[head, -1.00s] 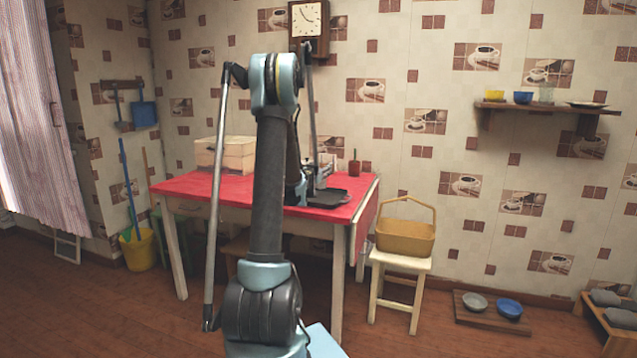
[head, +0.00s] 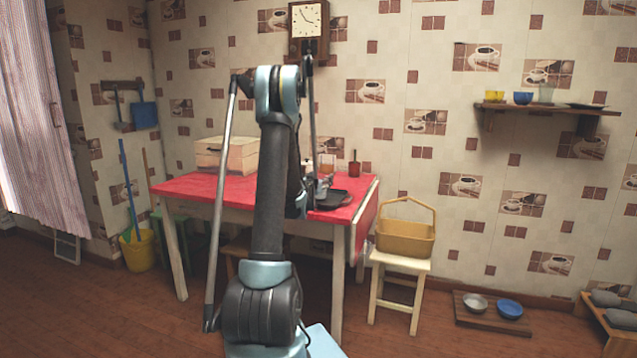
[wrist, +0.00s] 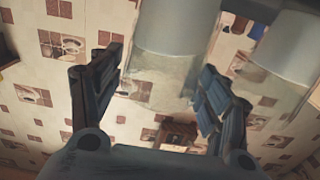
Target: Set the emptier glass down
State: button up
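In the wrist view a clear glass (wrist: 160,78) stands between the two fingers of my gripper (wrist: 160,82).
A stool (head: 400,262) with a basket (head: 405,240) stands right of the table. The table's front left is clear.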

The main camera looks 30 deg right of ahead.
jog(key=shift+s+a+r, duration=0.1)
dwell(0.3)
jog(key=s+a+r+g+y, duration=0.3)
jog(key=s+a+g, duration=0.1)
jog(key=s+a, duration=1.55)
jog(key=s+a+f+n+g+y, duration=0.1)
jog(key=s+a+f+n+y, duration=0.2)
jog(key=s+a, duration=0.5)
jog(key=s+a+f+n+g+y, duration=0.2)
jog(key=s+a+f+n+y, duration=0.1)
jog(key=s+a, duration=0.6)
jog(key=s+a+f+n+g+y, duration=0.2)
jog(key=s+a+f+n+y, duration=0.2)
jog(key=a, duration=1)
jog(key=s+f, duration=0.2)
jog(key=s, duration=0.2)
jog(key=shift+s+f+y, duration=0.2)
jog(key=shift+s+y, duration=0.15)
jog(key=shift+y, duration=0.05)
jog(key=shift+d, duration=0.1)
